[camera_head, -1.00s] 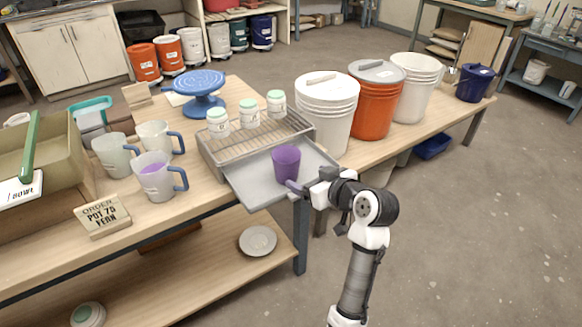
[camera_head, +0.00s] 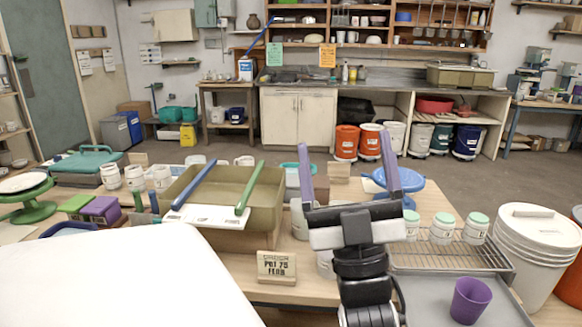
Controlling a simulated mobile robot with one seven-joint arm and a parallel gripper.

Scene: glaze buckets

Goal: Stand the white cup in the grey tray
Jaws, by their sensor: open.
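The grey tray (camera_head: 425,296) lies at the lower right, in front of the wire rack, partly cut off by the frame. A purple cup (camera_head: 470,301) stands upright in it. My gripper (camera_head: 344,146) is raised in the middle of the view, to the left of the tray. Its two fingers point up and stand wide apart with nothing between them. I cannot make out a white cup for certain; my gripper and arm hide part of the table where pale mugs stand.
Several green-lidded jars (camera_head: 441,229) stand on the wire rack (camera_head: 475,262). A white bucket (camera_head: 533,250) is right of it. A blue turntable (camera_head: 400,183) is behind my gripper. An olive bin (camera_head: 262,190) and an order sign (camera_head: 277,266) stand left of it.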

